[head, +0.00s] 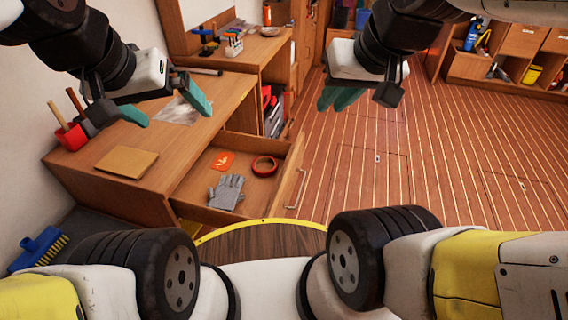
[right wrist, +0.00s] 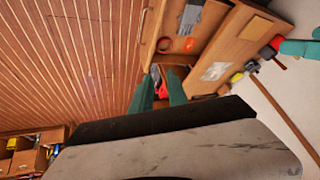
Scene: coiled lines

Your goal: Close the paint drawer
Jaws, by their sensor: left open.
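The paint drawer (head: 283,165) is a wooden drawer pulled out of the workbench (head: 190,135). Its front faces right and has a metal bar handle (head: 297,188). Inside lie a grey glove (head: 226,192), a red tape ring (head: 264,166) and an orange packet (head: 222,161). The open drawer also shows at the top of the right wrist view (right wrist: 160,18). My left gripper (head: 165,106) is open above the bench top, left of the drawer. My right gripper (head: 338,97) is raised above the floor, right of and beyond the drawer. Its teal fingers stand apart with nothing held between them (right wrist: 158,92).
A sanding-type brown block (head: 127,161), a red pot with brushes (head: 70,135) and a clear bag (head: 180,110) lie on the bench. A blue brush (head: 40,245) is at lower left. Shelves (head: 500,65) stand at the back right. The plank floor (head: 430,170) right of the drawer is clear.

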